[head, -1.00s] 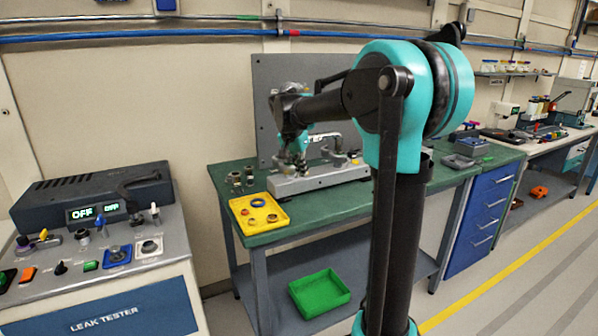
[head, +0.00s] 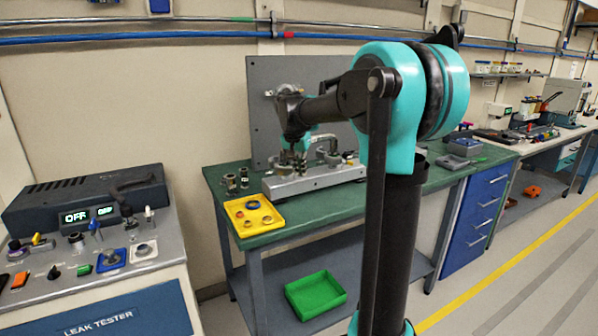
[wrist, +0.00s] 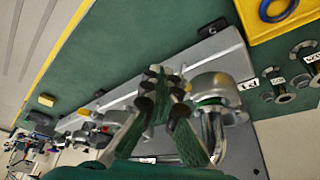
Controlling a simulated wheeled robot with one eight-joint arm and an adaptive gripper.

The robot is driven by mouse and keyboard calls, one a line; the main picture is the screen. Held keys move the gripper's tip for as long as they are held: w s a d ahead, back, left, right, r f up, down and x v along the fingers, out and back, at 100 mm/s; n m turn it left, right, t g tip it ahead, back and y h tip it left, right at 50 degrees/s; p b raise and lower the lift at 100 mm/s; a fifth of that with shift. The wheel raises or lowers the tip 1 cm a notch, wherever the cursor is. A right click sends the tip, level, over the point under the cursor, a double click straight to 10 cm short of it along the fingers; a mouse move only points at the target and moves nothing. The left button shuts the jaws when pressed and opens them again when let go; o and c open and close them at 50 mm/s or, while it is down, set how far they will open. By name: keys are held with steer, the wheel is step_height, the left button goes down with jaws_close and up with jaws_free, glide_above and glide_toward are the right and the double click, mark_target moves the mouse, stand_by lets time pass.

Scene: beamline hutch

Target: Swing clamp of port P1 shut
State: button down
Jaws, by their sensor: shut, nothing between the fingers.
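The P1 label (wrist: 249,85) is on the right end of the grey manifold block in the wrist view. Beside it is port P1 with its silver clamp (wrist: 212,85), and a green ring shows at the port. A curved metal bar (wrist: 212,130) stands below it in the picture. My gripper (wrist: 162,72) is shut and empty, just left of the clamp; I cannot tell whether it touches. Whether the clamp is open is unclear, as a finger partly covers it. In the head view my gripper (head: 293,160) is over the left part of the manifold (head: 310,181).
The manifold stands on a green bench (head: 385,190) against a grey panel (head: 265,85). A yellow tray (head: 262,231) with rings lies in front of it, and metal fittings (head: 237,180) stand to its left. The leak tester (head: 95,270) is further left. A green bin (head: 316,295) is below.

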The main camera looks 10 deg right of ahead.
steer(key=w+d+n+y, duration=0.1)
steer(key=w+n, duration=0.1)
steer(key=n, duration=0.1)
steer(key=w+d+n+y, duration=0.1)
steer(key=w+n, duration=0.2)
steer(key=w+d+n+y, duration=0.1)
steer(key=w+d+n, duration=0.1)
steer(key=w, duration=0.1)
steer(key=shift+w+n, duration=0.25)
steer(key=shift+n, duration=0.15)
steer(key=shift+w+t, duration=0.3)
steer(key=shift+w, duration=0.45)
steer(key=shift+s, duration=0.1)
